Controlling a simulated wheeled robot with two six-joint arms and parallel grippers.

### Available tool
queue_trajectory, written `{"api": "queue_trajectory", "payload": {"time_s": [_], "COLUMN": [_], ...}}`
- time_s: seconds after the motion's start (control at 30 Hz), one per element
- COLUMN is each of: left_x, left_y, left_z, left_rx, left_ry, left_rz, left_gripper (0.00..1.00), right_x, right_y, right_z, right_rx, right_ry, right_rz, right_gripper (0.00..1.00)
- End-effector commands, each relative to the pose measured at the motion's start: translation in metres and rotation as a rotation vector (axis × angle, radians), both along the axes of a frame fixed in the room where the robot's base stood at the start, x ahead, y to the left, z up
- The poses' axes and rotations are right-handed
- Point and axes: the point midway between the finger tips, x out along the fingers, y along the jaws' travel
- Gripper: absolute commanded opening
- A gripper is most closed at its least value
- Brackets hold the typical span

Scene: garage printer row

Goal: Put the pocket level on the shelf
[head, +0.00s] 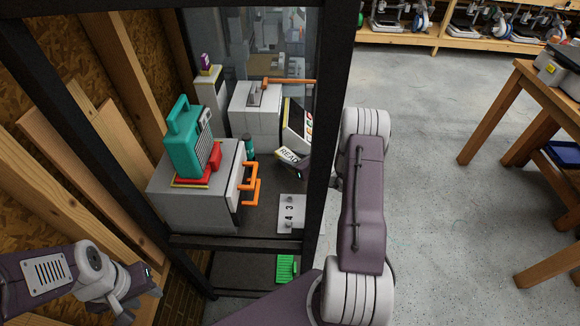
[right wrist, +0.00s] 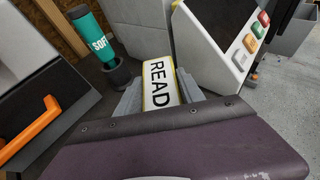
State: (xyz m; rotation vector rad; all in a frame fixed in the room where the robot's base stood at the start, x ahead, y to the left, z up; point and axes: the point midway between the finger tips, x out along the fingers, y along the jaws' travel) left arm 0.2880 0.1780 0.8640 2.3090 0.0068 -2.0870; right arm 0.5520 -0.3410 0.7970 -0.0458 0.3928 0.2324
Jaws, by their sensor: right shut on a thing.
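My right gripper (right wrist: 160,97) is shut on a white block with yellow edges (right wrist: 160,80) that reads "READ". The block also shows in the head view (head: 289,154), inside the black frame over the dark shelf (head: 262,183). I cannot tell if it touches the shelf. No object is clearly marked as a pocket level, and I cannot tell if this block is it. My right arm's wrist is partly hidden behind the black post. My left gripper (head: 143,291) is at the lower left, outside the frame, and its jaws are unclear.
A grey box with orange handles (head: 195,195) carries a teal case (head: 188,138). A teal bottle (right wrist: 91,33) stands beside it. A white panel with coloured buttons (right wrist: 245,40) is behind the block. A numbered grey plate (head: 291,213) lies in front. The black post (head: 333,100) borders the opening.

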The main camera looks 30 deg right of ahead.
Motion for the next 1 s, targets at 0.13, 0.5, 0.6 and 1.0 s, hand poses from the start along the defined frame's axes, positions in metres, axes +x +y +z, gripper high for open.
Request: {"api": "queue_trajectory", "payload": {"time_s": [0.13, 0.5, 0.6, 1.0], "left_x": [0.000, 0.000, 0.000, 0.000], "left_y": [0.000, 0.000, 0.000, 0.000], "left_z": [-0.004, -0.005, -0.010, -0.006], "left_rx": [0.000, 0.000, 0.000, 0.000], "left_ry": [0.000, 0.000, 0.000, 0.000], "left_rz": [0.000, 0.000, 0.000, 0.000], "left_gripper": [0.36, 0.36, 0.36, 0.36], "right_x": [-0.001, 0.000, 0.000, 0.000], "right_y": [0.000, 0.000, 0.000, 0.000], "right_z": [-0.028, -0.040, -0.045, -0.041], "right_rx": [0.003, 0.000, 0.000, 0.000], "right_ry": [0.003, 0.000, 0.000, 0.001], "right_rz": [0.000, 0.000, 0.000, 0.000], "right_gripper": [0.00, 0.00, 0.00, 0.67]}}
